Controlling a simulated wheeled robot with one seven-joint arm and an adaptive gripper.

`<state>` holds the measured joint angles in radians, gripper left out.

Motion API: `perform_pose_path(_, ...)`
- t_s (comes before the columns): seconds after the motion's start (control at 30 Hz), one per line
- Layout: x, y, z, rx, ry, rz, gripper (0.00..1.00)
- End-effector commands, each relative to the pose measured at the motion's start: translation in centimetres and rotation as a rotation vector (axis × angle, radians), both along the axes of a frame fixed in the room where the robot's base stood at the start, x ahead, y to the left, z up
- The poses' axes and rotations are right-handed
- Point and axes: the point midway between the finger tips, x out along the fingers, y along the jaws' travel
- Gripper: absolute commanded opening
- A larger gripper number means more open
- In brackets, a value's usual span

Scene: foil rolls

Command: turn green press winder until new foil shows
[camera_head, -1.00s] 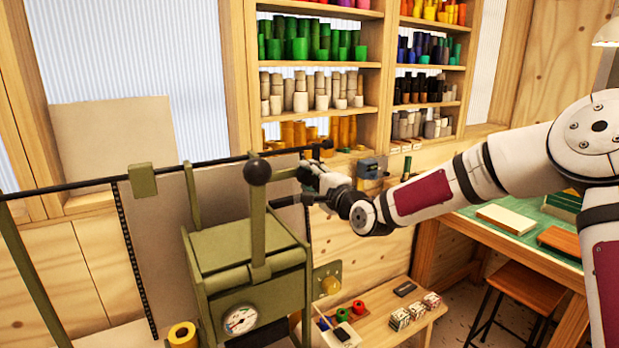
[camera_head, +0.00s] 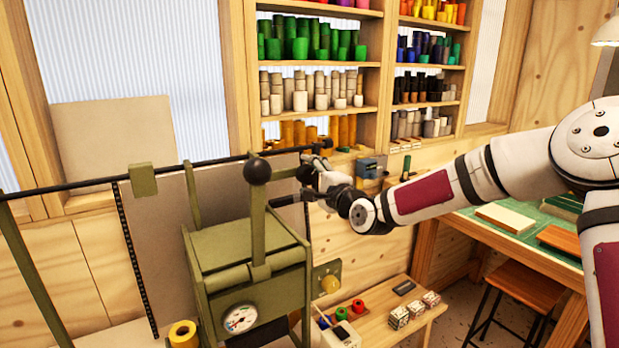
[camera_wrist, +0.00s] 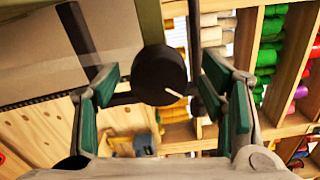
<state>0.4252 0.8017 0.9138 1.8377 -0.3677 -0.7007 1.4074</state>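The green press (camera_head: 250,245) stands left of centre in the head view, with an upright lever topped by a black ball and a round dial on its front. A dark round winder knob (camera_head: 306,173) is behind and right of the lever. In the wrist view the black knob (camera_wrist: 158,76), with a white mark on its face, sits between my fingers. My gripper (camera_head: 308,180) is open around it; the wrist view shows both fingers of the gripper (camera_wrist: 160,88) spread, with gaps beside the knob. A gold roll (camera_head: 183,334) is at lower left. Fresh foil cannot be made out.
A dark horizontal bar (camera_head: 80,185) runs behind the press. A low wooden bench (camera_head: 385,325) with small items stands to the right. Shelves (camera_head: 320,60) of coloured rolls fill the back wall. A green-topped table (camera_head: 540,222) and a stool (camera_head: 525,290) are at the right.

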Motion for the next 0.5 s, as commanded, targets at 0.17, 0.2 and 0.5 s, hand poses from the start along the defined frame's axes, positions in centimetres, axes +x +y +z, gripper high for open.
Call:
perform_pose_path(0.17,-0.1,0.0,-0.1,-0.001,0.001,0.001,0.64)
perform_pose_path(0.2,-0.2,-0.1,-0.1,-0.001,0.002,0.0,0.64)
perform_pose_path(0.5,-4.0,-2.9,-0.1,-0.002,0.001,-0.002,0.64)
